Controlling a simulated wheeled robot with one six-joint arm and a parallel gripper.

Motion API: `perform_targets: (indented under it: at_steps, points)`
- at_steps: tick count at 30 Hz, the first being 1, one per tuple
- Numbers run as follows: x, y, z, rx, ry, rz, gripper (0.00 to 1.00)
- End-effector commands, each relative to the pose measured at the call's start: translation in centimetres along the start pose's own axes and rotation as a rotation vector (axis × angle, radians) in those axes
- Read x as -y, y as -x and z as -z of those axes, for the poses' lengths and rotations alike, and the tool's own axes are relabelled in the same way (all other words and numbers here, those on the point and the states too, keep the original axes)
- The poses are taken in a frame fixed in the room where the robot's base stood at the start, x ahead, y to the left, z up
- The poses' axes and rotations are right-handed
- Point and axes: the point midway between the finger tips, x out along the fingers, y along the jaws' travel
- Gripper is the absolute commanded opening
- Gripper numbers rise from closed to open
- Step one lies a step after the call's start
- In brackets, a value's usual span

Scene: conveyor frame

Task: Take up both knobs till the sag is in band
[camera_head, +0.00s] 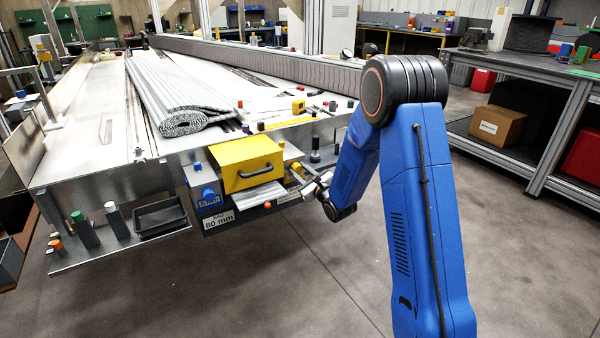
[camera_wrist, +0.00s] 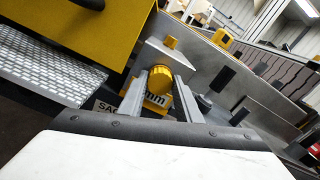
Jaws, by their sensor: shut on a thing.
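My gripper (camera_wrist: 160,85) is shut on a yellow knob (camera_wrist: 160,78), with one finger on each side of it in the wrist view. In the head view my gripper (camera_head: 308,186) is at the right of the conveyor's front end, and the held knob is hard to make out. A blue knob (camera_head: 208,192) sits on a grey housing left of the yellow cover, with a small mm readout below it. A sign (camera_head: 218,218) under it reads SAG 80 mm. In the wrist view, lettering with SAG and mm is partly hidden behind the finger.
A yellow cover with a dark handle (camera_head: 247,163) stands between the two sides. A grey rolled belt (camera_head: 180,95) lies on the conveyor frame (camera_head: 90,110). A black tray (camera_head: 160,217) and several capped posts are at the front left. The floor in front is clear.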

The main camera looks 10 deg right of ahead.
Motion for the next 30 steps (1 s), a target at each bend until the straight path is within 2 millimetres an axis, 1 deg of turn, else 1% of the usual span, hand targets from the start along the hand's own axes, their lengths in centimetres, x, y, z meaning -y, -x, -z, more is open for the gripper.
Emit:
perform_targets:
  at_steps: [1,5,6,7,26,30]
  points:
    - [-0.01,0.15,0.3,-0.006,-0.022,0.0,0.08]
    - [-0.02,0.16,0.32,-0.007,-0.026,0.0,0.08]
    - [-0.03,0.16,0.32,-0.007,-0.025,0.0,0.38]
    - [-0.03,0.16,0.32,-0.007,-0.025,0.0,0.43]
    - [-0.07,0.03,-0.17,-0.002,-0.021,0.0,0.43]
    - [-0.1,0.02,-0.17,-0.002,0.076,-0.001,0.43]
